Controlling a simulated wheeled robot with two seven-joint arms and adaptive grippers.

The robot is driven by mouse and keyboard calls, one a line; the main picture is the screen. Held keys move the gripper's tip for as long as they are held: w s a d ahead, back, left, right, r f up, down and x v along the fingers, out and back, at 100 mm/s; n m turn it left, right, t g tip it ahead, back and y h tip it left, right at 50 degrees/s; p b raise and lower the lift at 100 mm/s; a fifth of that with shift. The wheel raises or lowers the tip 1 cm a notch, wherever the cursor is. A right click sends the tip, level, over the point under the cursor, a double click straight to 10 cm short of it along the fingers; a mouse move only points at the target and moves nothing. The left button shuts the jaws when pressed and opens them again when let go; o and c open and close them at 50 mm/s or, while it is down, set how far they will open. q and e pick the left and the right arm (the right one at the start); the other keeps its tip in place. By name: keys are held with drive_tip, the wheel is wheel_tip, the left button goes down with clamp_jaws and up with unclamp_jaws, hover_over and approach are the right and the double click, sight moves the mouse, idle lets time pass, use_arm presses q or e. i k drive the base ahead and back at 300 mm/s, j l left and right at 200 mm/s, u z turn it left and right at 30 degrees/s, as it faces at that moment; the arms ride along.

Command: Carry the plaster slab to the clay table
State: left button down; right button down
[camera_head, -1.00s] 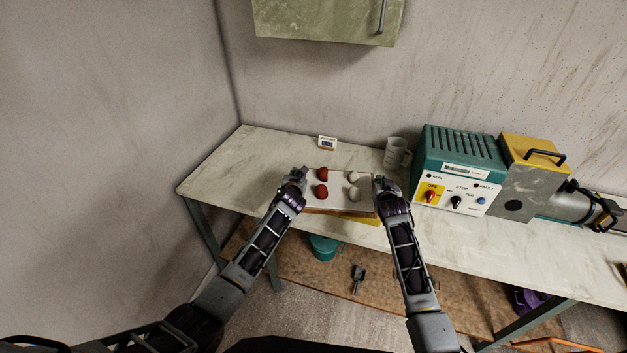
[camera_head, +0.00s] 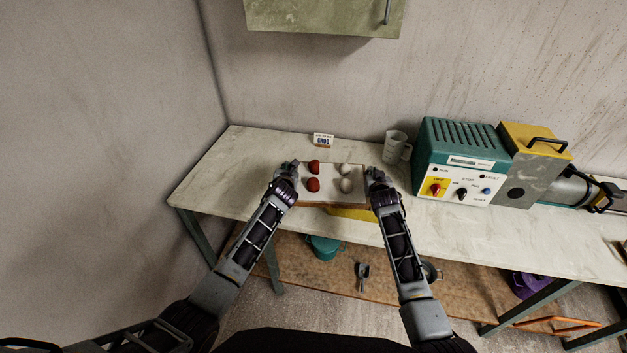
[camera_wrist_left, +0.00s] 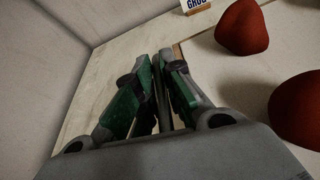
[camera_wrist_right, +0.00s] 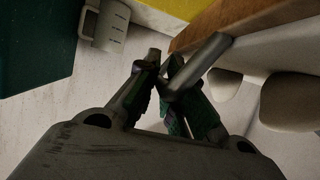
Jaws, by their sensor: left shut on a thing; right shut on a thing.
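The plaster slab (camera_head: 330,178) is a pale flat board with a brown wooden edge. It lies level between my grippers, over the left part of the pale worktable (camera_head: 228,170). Two red lumps (camera_head: 313,185) sit on its left half and two white lumps (camera_head: 347,185) on its right half. My left gripper (camera_head: 293,165) is shut on its left edge, and the slab shows in the left wrist view (camera_wrist_left: 228,85). My right gripper (camera_head: 375,173) is shut on its right edge, seen in the right wrist view (camera_wrist_right: 265,50). I cannot tell whether the slab touches the table.
A small GROG sign (camera_head: 323,140) stands behind the slab. A mug (camera_head: 397,148) and a teal control box (camera_head: 462,162) stand to the right. Something yellow (camera_head: 352,214) shows below the slab's front edge. A green cabinet (camera_head: 320,15) hangs above. The table's left end is clear.

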sight(261, 182)
drive_tip(key=i+j+z, duration=0.1)
drive_tip(key=j, duration=0.75)
drive_tip(key=i+j+z, duration=0.15)
drive_tip(key=j, duration=1.15)
drive_tip(key=k+z, duration=0.05)
